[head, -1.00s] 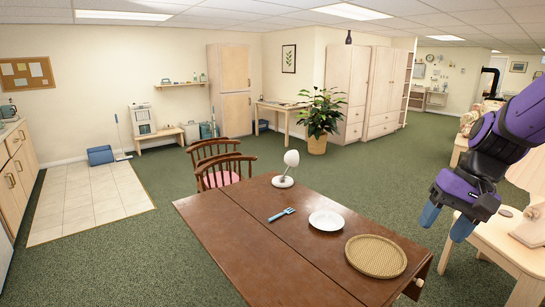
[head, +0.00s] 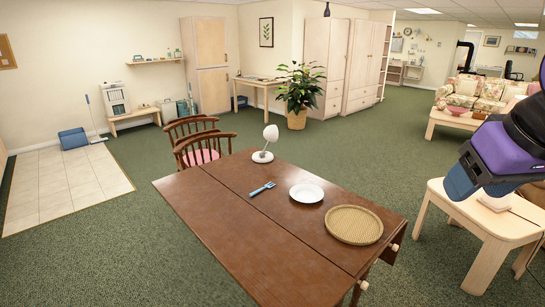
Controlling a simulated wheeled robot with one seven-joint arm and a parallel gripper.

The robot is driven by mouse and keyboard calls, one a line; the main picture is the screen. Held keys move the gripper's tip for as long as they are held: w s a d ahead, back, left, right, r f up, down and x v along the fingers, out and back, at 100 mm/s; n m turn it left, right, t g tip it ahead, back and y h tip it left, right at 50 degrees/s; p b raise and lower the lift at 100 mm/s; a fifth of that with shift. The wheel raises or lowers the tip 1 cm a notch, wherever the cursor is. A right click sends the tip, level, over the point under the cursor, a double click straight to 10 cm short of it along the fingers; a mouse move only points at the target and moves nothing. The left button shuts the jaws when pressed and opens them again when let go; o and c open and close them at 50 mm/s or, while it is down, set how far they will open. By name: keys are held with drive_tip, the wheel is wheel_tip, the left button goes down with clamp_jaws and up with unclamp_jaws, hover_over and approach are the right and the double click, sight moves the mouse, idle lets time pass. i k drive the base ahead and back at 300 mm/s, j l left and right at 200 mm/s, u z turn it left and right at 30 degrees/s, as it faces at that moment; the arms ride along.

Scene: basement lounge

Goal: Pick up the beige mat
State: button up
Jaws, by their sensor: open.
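The beige mat (head: 354,225) is a round woven disc with a low rim. It lies flat on the dark brown wooden table (head: 235,225), near the table's right end. My gripper (head: 455,187) is at the right of the head view, with blue fingers hanging from the purple arm. It is open and empty, to the right of the mat and apart from it. One finger largely covers the other from this side.
A white plate (head: 307,193), a blue fork (head: 262,188) and a white lamp (head: 266,145) stand or lie on the table behind the mat. A light wooden side table (head: 462,212) is under my gripper. Chairs (head: 200,150) stand behind the table. Green carpet is clear in front.

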sight(352, 224)
drive_tip(key=k+l+u, duration=0.25)
drive_tip(key=k+l, duration=0.65)
drive_tip(key=i+l+u, duration=0.35)
drive_tip(key=i, duration=0.2)
drive_tip(key=i+l+u, duration=0.75)
drive_tip(key=i+l, duration=0.25)
drive_tip(key=l, duration=0.15)
